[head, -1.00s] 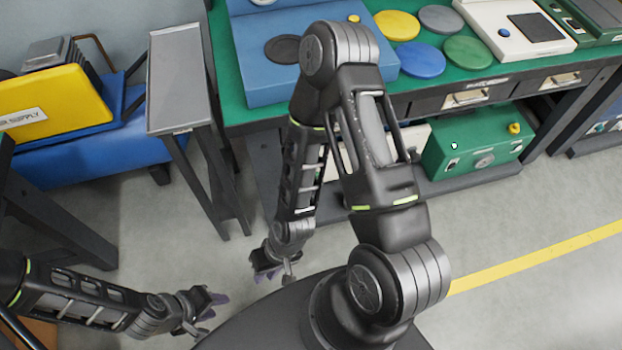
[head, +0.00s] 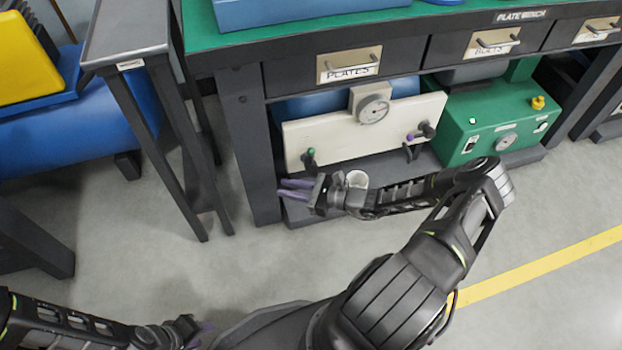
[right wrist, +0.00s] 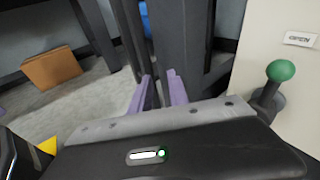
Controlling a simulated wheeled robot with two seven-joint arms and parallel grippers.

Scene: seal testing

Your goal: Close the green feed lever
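The green feed lever (head: 309,153) has a green ball knob and sits at the lower left of a cream panel (head: 350,138) under the bench. In the right wrist view the green knob (right wrist: 281,70) points up, at the right, near a label reading OPEN. My right gripper (head: 284,189) is below and left of the lever, its purple fingers pointing left, apart from it. The fingers (right wrist: 160,90) show a gap with nothing between them. My left gripper (head: 203,333) is low at the left, away from the panel; its finger gap is not clear.
A purple-knobbed lever (head: 410,139) and a round gauge (head: 373,108) are on the same panel. A green box (head: 490,125) stands to its right. The bench leg (head: 252,150) is just left of the panel. Drawers (head: 348,66) overhang above. Open floor lies in front.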

